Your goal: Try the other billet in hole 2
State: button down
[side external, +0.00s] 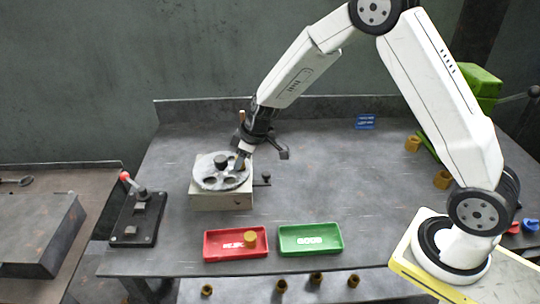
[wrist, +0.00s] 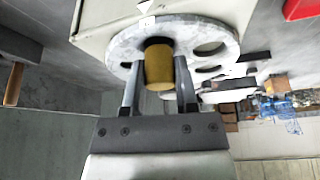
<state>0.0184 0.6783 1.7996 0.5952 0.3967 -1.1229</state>
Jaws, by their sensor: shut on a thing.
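The brass-coloured billet (wrist: 159,65) is between the two fingers of my gripper (wrist: 159,88) in the wrist view, and the gripper is shut on it. The billet is at a hole of the round grey disc (wrist: 120,50); I cannot tell how far it is inside. In the side view my gripper (side external: 241,160) is low over the right part of the disc (side external: 208,183), which lies on a pale block (side external: 222,201). Another brass-coloured billet (side external: 250,239) is in the red tray (side external: 225,254). Hole numbers are not readable.
A green tray (side external: 310,252) marked GOOD stands right of the red one and looks empty. A dark lever device (side external: 137,217) with a red knob is at the left. Brass-coloured pieces (side external: 412,144) stand at the right. The table middle is clear.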

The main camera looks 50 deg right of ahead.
jog(key=shift+f, duration=0.4)
dwell(0.3)
jog(key=shift+c, duration=1.5)
grip_release()
jog(key=shift+s+r, duration=0.1)
jog(key=v, duration=0.6)
jog(key=shift+r, duration=0.35)
jog(key=shift+s+d, duration=0.1)
jog(key=shift+r, duration=0.15)
jog(key=shift+r, duration=1.4)
